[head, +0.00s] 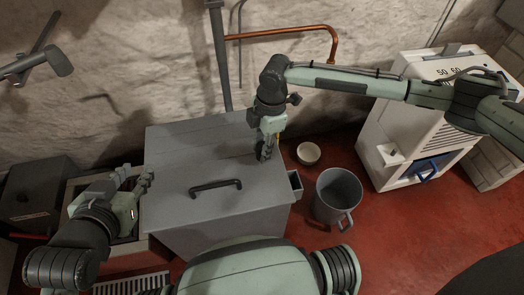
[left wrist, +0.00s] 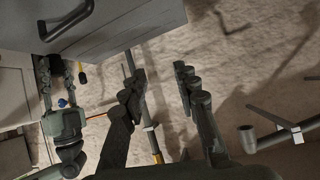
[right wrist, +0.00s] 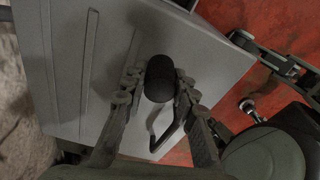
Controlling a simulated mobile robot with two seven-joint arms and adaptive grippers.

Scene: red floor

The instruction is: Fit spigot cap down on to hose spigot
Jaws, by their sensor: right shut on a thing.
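My right gripper (head: 265,152) is above the rear right part of the grey chest. It is shut on a black, round-ended cylinder (right wrist: 160,78), which I take for the spigot cap; it is between the fingertips in the right wrist view. At the upper left of the head view, a grey spout-like fitting with a crossing lever (head: 60,62) stands out by the wall; it may be the hose spigot. It also shows in the left wrist view (left wrist: 248,138), far from the cap. My left gripper (head: 133,182) is open and empty left of the chest; its fingers are wide apart (left wrist: 158,78).
The grey chest (head: 175,150) with a black handle (head: 216,188) fills the middle. A grey bucket (head: 338,196), a pale bowl (head: 308,153) and a white cabinet (head: 385,120) stand to its right. A copper pipe (head: 290,32) runs along the wall.

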